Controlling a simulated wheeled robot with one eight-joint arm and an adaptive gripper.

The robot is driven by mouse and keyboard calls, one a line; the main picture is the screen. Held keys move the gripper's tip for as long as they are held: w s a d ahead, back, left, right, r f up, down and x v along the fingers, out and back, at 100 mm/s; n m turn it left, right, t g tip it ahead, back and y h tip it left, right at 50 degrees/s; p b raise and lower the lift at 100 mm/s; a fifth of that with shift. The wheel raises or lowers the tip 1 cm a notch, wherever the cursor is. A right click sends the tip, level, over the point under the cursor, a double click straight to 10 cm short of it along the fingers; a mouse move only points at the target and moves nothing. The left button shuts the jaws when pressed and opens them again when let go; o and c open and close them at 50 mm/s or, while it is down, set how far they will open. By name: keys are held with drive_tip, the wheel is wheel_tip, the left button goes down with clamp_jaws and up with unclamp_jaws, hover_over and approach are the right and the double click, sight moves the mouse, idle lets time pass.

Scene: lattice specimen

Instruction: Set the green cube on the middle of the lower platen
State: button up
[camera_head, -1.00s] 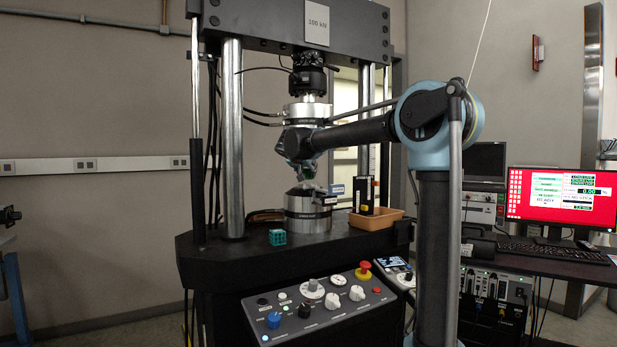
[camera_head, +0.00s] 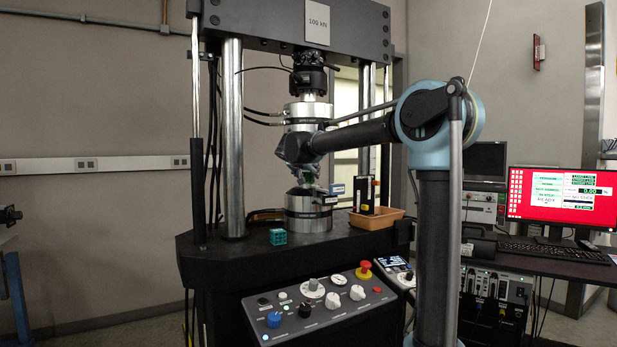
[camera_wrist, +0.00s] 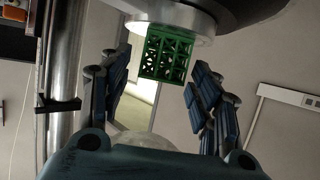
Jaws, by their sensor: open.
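The green lattice cube (camera_wrist: 167,55) shows in the wrist view against the round metal face of the lower platen (camera_wrist: 203,25), and seems to rest on it. That view is upside down to the room. The cube looks near the middle sideways; its place in depth is hard to judge. My gripper (camera_wrist: 158,88) is open, its blue-padded fingers apart on both sides of the cube with gaps. In the head view my gripper (camera_head: 306,174) is just above the lower platen (camera_head: 308,212), and the cube is mostly hidden there.
A teal lattice cube (camera_head: 277,237) lies on the black machine table left of the platen. An orange tray (camera_head: 376,219) and a dark box with a yellow mark (camera_head: 364,194) stand at right. The upper platen (camera_head: 307,113) hangs above my wrist. A steel column (camera_head: 232,140) stands left.

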drive_tip(key=v, duration=1.1)
drive_tip(key=shift+s, duration=0.25)
